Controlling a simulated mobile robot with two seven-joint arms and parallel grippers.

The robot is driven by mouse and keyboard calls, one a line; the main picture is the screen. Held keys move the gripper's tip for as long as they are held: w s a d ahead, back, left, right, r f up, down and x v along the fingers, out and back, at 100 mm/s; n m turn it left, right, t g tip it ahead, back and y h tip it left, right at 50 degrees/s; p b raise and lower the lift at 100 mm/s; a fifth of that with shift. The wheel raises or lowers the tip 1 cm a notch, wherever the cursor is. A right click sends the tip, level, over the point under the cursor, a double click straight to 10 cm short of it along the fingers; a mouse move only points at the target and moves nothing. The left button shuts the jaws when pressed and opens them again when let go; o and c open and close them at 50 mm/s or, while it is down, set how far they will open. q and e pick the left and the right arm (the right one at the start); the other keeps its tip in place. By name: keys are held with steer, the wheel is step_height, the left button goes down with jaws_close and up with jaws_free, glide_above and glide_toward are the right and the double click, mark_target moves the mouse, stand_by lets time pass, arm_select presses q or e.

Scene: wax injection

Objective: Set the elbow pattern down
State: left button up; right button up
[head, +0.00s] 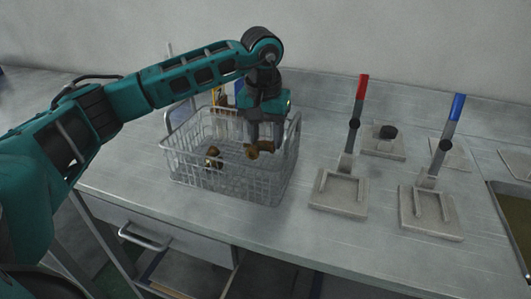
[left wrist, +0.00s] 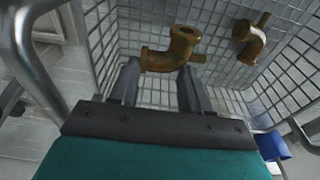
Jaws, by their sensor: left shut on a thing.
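My left gripper (head: 252,146) reaches down into a wire basket (head: 235,188) on the bench. It is shut on a brown elbow pattern (head: 251,153), which hangs inside the basket toward its right side. In the left wrist view the elbow pattern (left wrist: 172,55) sits between the two fingertips (left wrist: 160,72), above the mesh floor. I cannot tell whether it touches the floor. A second brown elbow (head: 213,158) lies in the basket on the left in the head view, and it also shows at upper right in the left wrist view (left wrist: 251,38). My right gripper is not seen.
Right of the basket stand a press with a red handle (head: 361,88) and one with a blue handle (head: 457,107). A plate with a black knob (head: 388,132) is behind them. A tray (head: 515,222) is at the right edge. Bench space in front of the basket is clear.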

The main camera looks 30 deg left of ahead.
mark_target(266, 149)
arm_select(q)
step_height(266, 149, down, 4)
steer(key=shift+r, duration=0.1)
steer(key=shift+f, duration=0.4)
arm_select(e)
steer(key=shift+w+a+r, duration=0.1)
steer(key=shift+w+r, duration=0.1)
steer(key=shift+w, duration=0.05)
arm_select(q)
steer(key=shift+f+b, duration=0.15)
steer(key=shift+b, duration=0.2)
steer(key=o, duration=1.1)
steer(key=shift+o, duration=0.2)
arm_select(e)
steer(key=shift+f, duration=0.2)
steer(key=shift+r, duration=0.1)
